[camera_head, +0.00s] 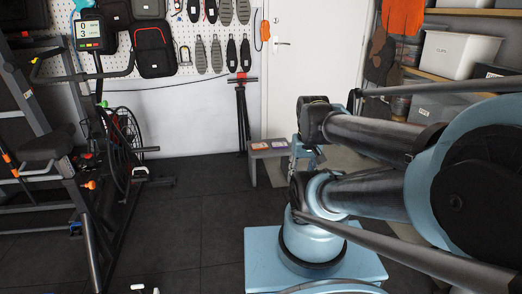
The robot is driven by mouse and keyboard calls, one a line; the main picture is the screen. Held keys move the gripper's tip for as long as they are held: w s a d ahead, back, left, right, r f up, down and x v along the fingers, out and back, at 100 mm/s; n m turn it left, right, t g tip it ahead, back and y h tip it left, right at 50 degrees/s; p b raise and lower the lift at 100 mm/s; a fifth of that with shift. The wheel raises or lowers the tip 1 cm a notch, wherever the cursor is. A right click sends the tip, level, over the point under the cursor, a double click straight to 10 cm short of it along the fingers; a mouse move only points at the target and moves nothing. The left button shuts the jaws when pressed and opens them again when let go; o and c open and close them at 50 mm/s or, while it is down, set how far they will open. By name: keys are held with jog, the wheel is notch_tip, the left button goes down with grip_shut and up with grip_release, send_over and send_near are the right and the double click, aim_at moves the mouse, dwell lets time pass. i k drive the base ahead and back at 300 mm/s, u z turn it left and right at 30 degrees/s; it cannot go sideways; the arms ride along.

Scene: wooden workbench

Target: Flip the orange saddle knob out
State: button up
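An exercise bike stands at the left of the head view, with a dark saddle (45,147) on its frame. A small orange knob (90,185) shows at the right end of the bar below the saddle. Other orange spots are on the bike, so I cannot be sure which is the saddle knob. My arm fills the right side, well away from the bike. Its far end, with my gripper (312,160), appears small and partly hidden behind my own links near the middle. I cannot make out its fingers or anything held.
A low grey bench (268,147) with coloured cards stands by the white door (318,60). Shelves with bins (460,55) are at the right. The dark floor (195,215) between the bike and my base is mostly clear.

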aim_at(91, 184)
jog(key=u, duration=1.55)
